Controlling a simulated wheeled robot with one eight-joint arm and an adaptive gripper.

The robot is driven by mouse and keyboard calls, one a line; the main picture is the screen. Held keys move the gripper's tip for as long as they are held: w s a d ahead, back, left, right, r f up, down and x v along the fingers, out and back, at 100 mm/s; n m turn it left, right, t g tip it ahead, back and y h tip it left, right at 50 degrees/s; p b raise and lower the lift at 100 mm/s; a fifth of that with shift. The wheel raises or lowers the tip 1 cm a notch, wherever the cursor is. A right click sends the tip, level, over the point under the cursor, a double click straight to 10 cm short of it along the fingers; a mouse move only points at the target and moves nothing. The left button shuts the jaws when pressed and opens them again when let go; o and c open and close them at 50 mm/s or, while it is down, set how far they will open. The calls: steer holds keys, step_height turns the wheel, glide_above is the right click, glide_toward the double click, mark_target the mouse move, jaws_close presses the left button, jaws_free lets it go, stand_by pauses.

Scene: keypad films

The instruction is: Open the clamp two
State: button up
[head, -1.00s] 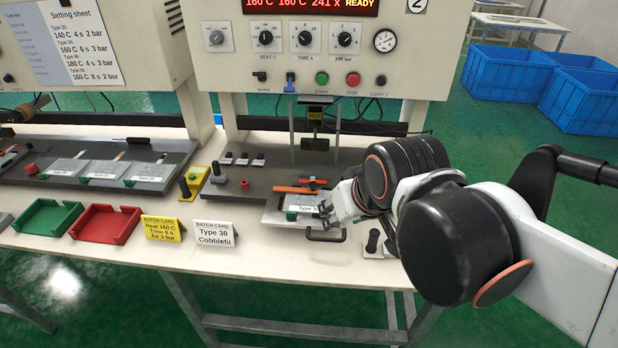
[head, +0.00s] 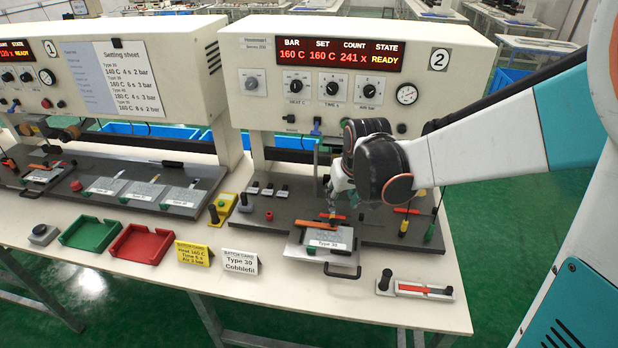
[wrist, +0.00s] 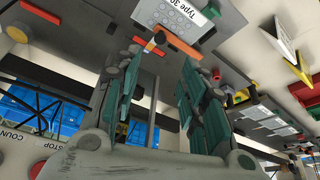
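Machine two's tray (head: 303,256) holds a grey keypad film (head: 321,235) labelled Type 30. An orange clamp bar (head: 317,226) lies across the film's far edge, with a small red-orange piece (head: 334,216) just behind it. The bar (wrist: 180,43) and film (wrist: 178,12) also show in the wrist view, with a red-orange end piece (wrist: 148,47) near the fingers. My gripper (wrist: 163,70) is open and empty, its two fingers apart. In the head view my gripper (head: 331,200) is just behind the clamp, partly hidden by my wrist. Contact cannot be told.
The press head of machine two (head: 370,55) overhangs the work from behind. A black tray handle (head: 343,272) faces front. Batch cards (head: 240,262) and red (head: 142,241) and green (head: 92,233) trays stand left.

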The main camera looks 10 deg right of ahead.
mark_target(333, 220)
steer(key=b+x, duration=0.4)
steer(key=x, duration=1)
steer(key=shift+r, duration=0.1)
steer(key=shift+d, duration=0.1)
jaws_close()
